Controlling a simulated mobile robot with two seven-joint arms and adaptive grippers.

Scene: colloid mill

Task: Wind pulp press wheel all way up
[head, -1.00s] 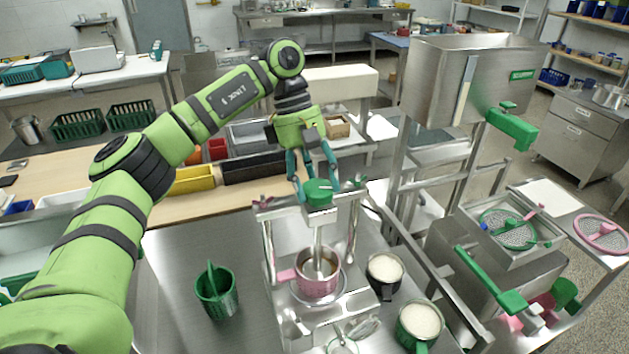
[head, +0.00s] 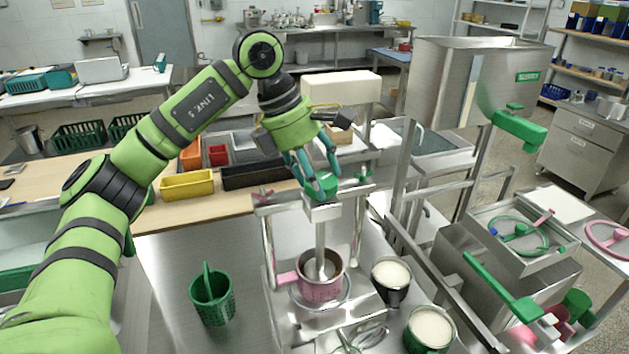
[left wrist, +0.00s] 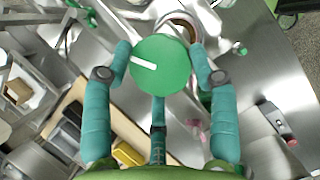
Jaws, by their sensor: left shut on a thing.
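The pulp press wheel is a round green knob (left wrist: 160,78) with a white mark, on top of the press frame. In the head view the wheel (head: 323,186) is partly hidden by my fingers. My left gripper (head: 318,178) is shut around the wheel from above, with teal fingers on its sides. The left gripper also shows in the left wrist view (left wrist: 166,85). Below the wheel, a metal screw shaft (head: 320,240) runs down to a press plate inside a pink perforated basket (head: 320,278). My right gripper is not in view.
A green basket (head: 211,297) stands left of the press. A dark jug (head: 391,280) and a green jug (head: 430,328), both with pale contents, stand to its right. A steel hopper machine (head: 468,85) rises at right. The bench left of the press is mostly clear.

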